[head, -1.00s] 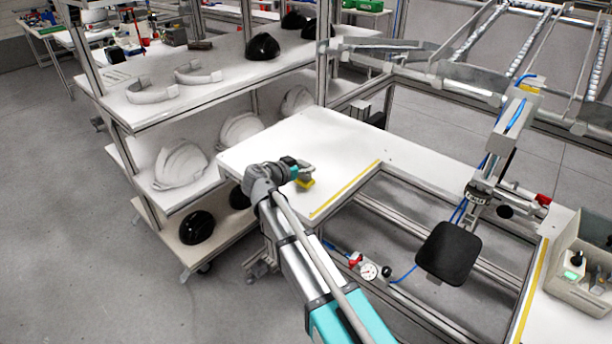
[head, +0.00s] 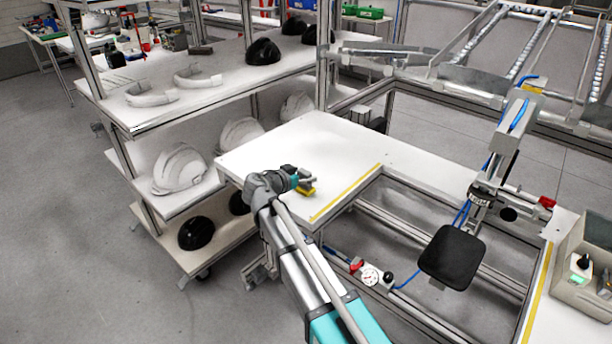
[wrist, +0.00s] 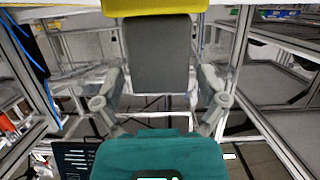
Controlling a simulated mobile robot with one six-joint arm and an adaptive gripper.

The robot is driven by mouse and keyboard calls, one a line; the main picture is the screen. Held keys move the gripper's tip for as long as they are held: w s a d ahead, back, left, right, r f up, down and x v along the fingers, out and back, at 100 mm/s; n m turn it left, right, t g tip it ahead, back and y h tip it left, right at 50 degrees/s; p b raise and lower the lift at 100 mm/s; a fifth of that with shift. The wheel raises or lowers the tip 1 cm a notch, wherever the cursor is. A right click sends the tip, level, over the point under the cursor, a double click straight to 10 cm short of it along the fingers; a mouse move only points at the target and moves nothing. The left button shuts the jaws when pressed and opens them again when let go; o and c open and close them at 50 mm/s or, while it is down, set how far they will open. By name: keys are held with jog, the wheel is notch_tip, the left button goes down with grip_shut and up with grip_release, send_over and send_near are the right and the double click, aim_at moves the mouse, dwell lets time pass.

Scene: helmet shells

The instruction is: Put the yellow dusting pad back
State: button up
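The yellow dusting pad (head: 308,191) lies on the white tabletop (head: 275,142), close to its yellow edge strip. In the wrist view its yellow part (wrist: 155,6) shows at the top edge, with a broad grey handle (wrist: 158,55) joined to it. My gripper (head: 304,181) is right at the pad in the head view and hides part of it. In the wrist view my gripper's fingers (wrist: 160,82) stand on both sides of the grey handle, seemingly with narrow gaps. The gripper looks open.
A shelf rack with white helmet shells (head: 180,168) and black shells (head: 196,232) stands to the left. A black square plate (head: 451,256) on a fixture and a grey bin (head: 585,270) are at the right. The tabletop behind my gripper is clear.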

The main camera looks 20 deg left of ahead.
jog(key=shift+r, duration=0.1)
dwell(0.4)
jog(key=shift+r, duration=0.15)
jog(key=p+v, duration=0.3)
jog(key=v, duration=0.9)
jog(key=shift+p, duration=0.4)
jog(key=shift+w, duration=0.1)
